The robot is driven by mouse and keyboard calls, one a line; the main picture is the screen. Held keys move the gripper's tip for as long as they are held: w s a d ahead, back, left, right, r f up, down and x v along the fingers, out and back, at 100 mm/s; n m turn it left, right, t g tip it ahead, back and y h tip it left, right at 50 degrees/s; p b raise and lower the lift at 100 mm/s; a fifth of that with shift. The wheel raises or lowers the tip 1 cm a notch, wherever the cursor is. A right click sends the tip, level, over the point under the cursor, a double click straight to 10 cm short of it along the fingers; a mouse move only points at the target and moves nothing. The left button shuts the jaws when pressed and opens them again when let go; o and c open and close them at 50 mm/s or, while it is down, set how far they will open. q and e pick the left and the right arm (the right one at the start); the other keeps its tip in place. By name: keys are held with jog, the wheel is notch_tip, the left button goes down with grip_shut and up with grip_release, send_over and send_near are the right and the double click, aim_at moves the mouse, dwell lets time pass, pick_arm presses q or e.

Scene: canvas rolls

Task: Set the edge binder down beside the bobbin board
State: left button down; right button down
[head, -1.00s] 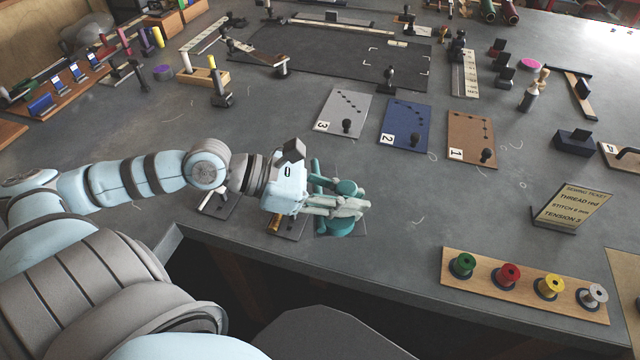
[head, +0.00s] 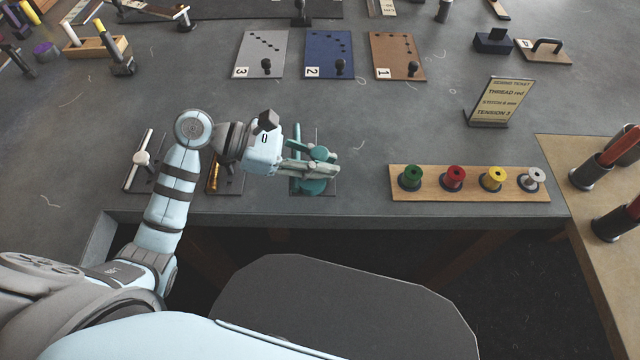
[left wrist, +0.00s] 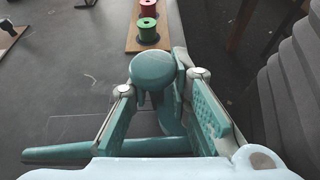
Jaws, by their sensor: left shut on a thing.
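The teal edge binder (head: 313,186) is at the dark mat near the table's front edge, left of the bobbin board; whether it rests on the mat or is just above it I cannot tell. My left gripper (head: 329,163) is shut on it and hides part of it. In the left wrist view, the edge binder's round head (left wrist: 154,70) shows between the fingers (left wrist: 163,83), with a teal rod reaching left. The wooden bobbin board (head: 397,193) carries green, red, yellow and white spools; its near end (left wrist: 132,42) shows ahead in the left wrist view. My right gripper is not in view.
Two more mats with a white-handled tool (head: 142,159) and a golden tool (head: 213,176) lie to the left. A sewing ticket (head: 498,102) stands behind the board. Numbered grey, blue (head: 328,57) and brown cards lie farther back. Bare table separates the edge binder from the board.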

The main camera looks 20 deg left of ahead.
pick_arm(q)
notch_tip(320, 180, down, 6)
jog(key=shift+d+r+b, duration=0.1)
jog(key=shift+d+b, duration=0.05)
jog(key=shift+b, duration=0.65)
jog(key=c, duration=1.5)
grip_release()
jog(key=shift+w, duration=0.1)
jog(key=shift+o, duration=0.2)
jog(key=shift+r, duration=0.1)
jog(key=shift+a+r, duration=0.1)
jog(key=shift+a, duration=0.35)
jog(key=p+v, duration=0.1)
jog(key=v, duration=1)
jog(key=shift+s+a+r+p, duration=0.1)
jog(key=shift+s+p, duration=0.1)
jog(key=shift+p, duration=0.15)
